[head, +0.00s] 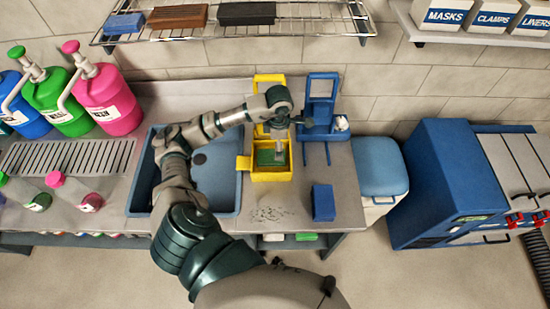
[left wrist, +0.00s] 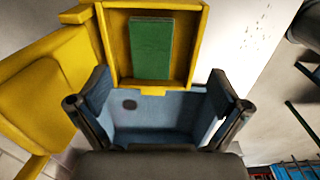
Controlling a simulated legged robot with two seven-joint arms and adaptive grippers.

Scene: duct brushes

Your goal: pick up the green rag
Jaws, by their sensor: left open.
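The green rag (head: 268,158) lies flat inside a small yellow tray (head: 272,176) on the counter, right of the sink. In the left wrist view the rag (left wrist: 152,47) is a green rectangle inside the yellow tray (left wrist: 117,50). My left gripper (head: 280,150) points down above the tray in the head view and partly hides the rag. In the left wrist view the left gripper (left wrist: 160,105) has its two fingers wide apart with nothing between them. The rag shows beyond the fingertips and does not touch them. My right gripper is in neither view.
A blue sink (head: 225,180) lies left of the tray. A blue stand (head: 322,110) rises behind on the right, beside a yellow upright panel (head: 268,84). A blue block (head: 323,202) and dark crumbs (head: 268,213) lie in front. A wire shelf (head: 300,25) hangs above.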

